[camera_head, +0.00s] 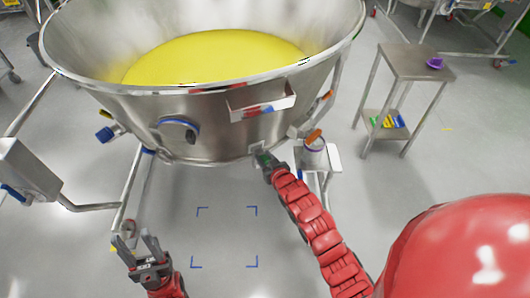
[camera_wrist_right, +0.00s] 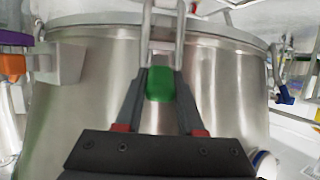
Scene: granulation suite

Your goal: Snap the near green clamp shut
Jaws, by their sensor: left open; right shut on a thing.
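The near green clamp (camera_wrist_right: 160,84) shows between the fingers of my right gripper (camera_wrist_right: 163,72) in the right wrist view, in front of the steel vessel's wall. My right gripper is shut on it. In the head view, my right gripper (camera_head: 262,154) reaches the lower front wall of the vessel (camera_head: 215,145), and only a little green shows at its fingers. Whether the clamp is latched cannot be told. My left gripper (camera_head: 148,245) is open and empty, low at the left above the floor, apart from the vessel.
Yellow material (camera_head: 215,55) fills part of the vessel. A small shelf (camera_head: 322,158) with a container and an orange-handled item stands right of my right gripper. A steel side table (camera_head: 415,62) stands further right. The floor square with blue corner marks (camera_head: 225,238) is clear.

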